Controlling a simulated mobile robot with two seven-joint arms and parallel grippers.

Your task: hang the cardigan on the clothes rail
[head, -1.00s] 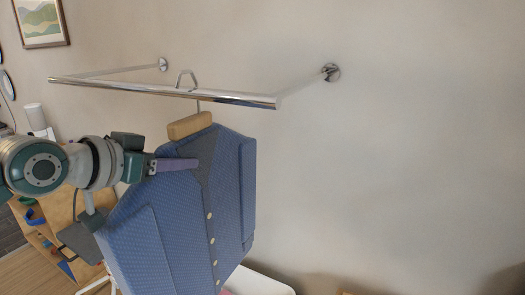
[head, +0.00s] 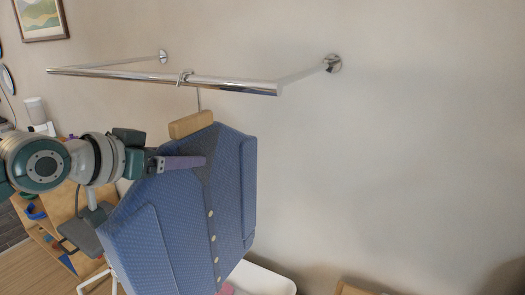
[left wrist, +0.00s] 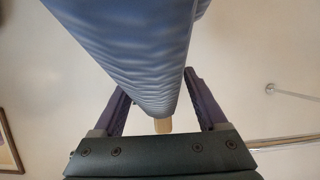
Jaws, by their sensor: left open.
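The blue cardigan (head: 165,225) with pale buttons hangs on a wooden hanger (head: 192,124) below the clothes rail (head: 120,75). The hanger's metal hook (head: 184,74) sits over the chrome rail, with its stem running down behind the bar. My left gripper (head: 203,162) is at the cardigan's upper part, just below the hanger's wooden top. In the left wrist view its purple fingers (left wrist: 158,88) stand apart on either side of the cardigan (left wrist: 135,45), with a bit of wood (left wrist: 163,125) showing between them. My right gripper is not in view.
The rail is fixed to the wall by two arms with round mounts (head: 333,63). A wooden shelf unit (head: 58,215) stands at the lower left, and a white surface (head: 262,280) lies below the cardigan. The wall area to the right is clear.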

